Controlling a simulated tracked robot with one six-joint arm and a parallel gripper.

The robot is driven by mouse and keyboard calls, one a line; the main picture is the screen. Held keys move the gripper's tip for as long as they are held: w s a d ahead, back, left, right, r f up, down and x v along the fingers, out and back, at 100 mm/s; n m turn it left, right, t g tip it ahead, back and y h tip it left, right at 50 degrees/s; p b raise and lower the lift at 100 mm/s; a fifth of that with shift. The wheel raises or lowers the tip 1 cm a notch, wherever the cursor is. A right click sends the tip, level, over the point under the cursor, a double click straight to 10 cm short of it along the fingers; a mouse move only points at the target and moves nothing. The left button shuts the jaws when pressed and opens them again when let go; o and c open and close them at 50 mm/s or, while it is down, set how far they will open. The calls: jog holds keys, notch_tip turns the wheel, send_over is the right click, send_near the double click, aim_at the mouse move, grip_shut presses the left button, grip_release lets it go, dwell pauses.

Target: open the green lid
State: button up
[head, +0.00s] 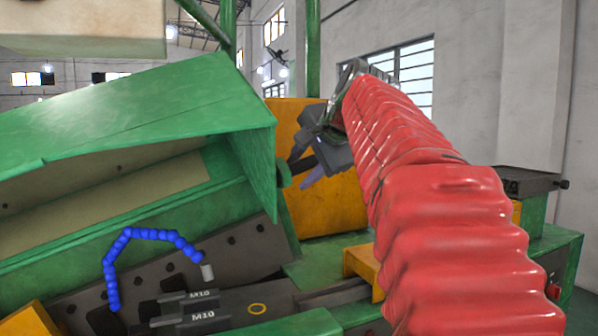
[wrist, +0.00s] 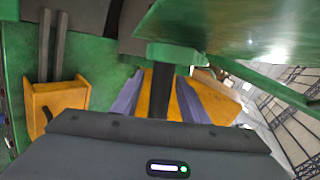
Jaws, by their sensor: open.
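The green lid (head: 130,100) is a long sloping metal cover at the left of the head view, with an open gap under its front edge showing a beige inner panel. In the wrist view the lid (wrist: 225,30) fills the upper right. A small round green knob (head: 284,172) sticks out from its right end plate. My gripper (head: 302,170) is open just right of this knob, its fingers pointing toward it. In the wrist view a dark bar and a green end piece (wrist: 172,54) show between and beyond the fingers (wrist: 161,98). I cannot tell if they touch.
Below the lid are a blue jointed hose (head: 150,234) and dark blocks marked M10 (head: 203,316). A yellow panel (head: 335,208) stands behind my gripper. A green post (head: 313,50) rises behind the lid. A grey wall lies at right.

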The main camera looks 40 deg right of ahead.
jog(key=v, duration=1.3)
